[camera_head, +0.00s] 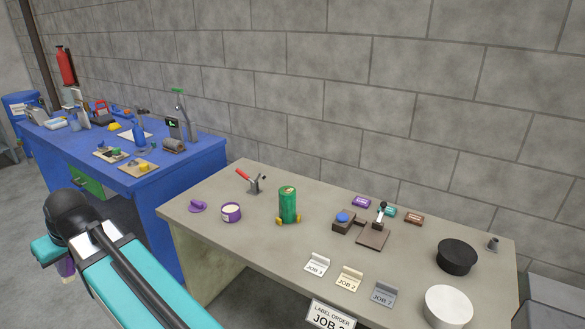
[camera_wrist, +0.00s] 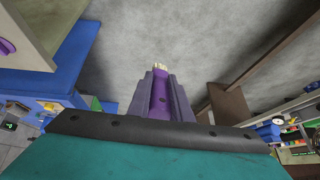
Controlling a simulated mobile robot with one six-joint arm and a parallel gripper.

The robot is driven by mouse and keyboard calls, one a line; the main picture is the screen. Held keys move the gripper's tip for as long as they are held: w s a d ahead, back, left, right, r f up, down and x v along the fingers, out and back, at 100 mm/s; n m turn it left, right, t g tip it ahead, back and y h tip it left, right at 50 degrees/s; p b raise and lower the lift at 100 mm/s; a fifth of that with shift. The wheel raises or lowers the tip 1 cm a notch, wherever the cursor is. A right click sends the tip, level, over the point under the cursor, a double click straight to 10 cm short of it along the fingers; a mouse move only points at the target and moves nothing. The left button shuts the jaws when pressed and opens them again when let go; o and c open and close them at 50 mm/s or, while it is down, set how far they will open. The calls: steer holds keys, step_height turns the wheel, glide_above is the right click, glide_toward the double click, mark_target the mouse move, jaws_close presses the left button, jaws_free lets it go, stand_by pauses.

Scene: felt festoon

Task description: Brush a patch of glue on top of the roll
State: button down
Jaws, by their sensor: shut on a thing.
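The green roll (camera_head: 288,205) stands upright on the grey table, in a holder with yellow feet. A small pale mark shows on its top; I cannot tell what it is. A purple pot (camera_head: 231,213) with cream contents stands open to its left, with a purple lid (camera_head: 198,207) lying beside it. In the wrist view my gripper (camera_wrist: 161,92) is shut on a purple brush (camera_wrist: 161,98) with cream bristles at its tip. The gripper is away from the roll, off the table's left side; the arm partly hides it in the head view.
A stamp stand (camera_head: 373,237), ink pads and job cards (camera_head: 349,278) lie right of the roll. Black (camera_head: 457,257) and white (camera_head: 449,307) round pieces stand far right. A cluttered blue bench (camera_head: 150,178) adjoins at left.

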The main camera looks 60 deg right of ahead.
steer(key=s+d+r+m+h+p, duration=0.2)
steer(key=d+m+p, duration=0.25)
steer(key=d, duration=3.25)
steer(key=s+d+m+p, duration=0.1)
steer(key=s+d, duration=0.6)
steer(key=d, duration=0.3)
steer(key=s+d+m+h+p, duration=0.1)
steer(key=s+d+p, duration=0.1)
steer(key=s+d, duration=0.5)
steer(key=s+d+m+h+p, duration=0.1)
steer(key=s+d+p, duration=0.1)
steer(key=s+d, duration=0.5)
steer(key=d, duration=0.6)
steer(key=shift+s+d+r+g, duration=0.15)
steer(key=shift+d+r+g, duration=0.15)
steer(key=shift+d+g, duration=0.1)
steer(key=shift+m, duration=0.25)
steer(key=shift+a+f, duration=0.1)
steer(key=shift+f+b, duration=1.2)
steer(key=shift+f, duration=0.95)
steer(key=shift+f, duration=0.35)
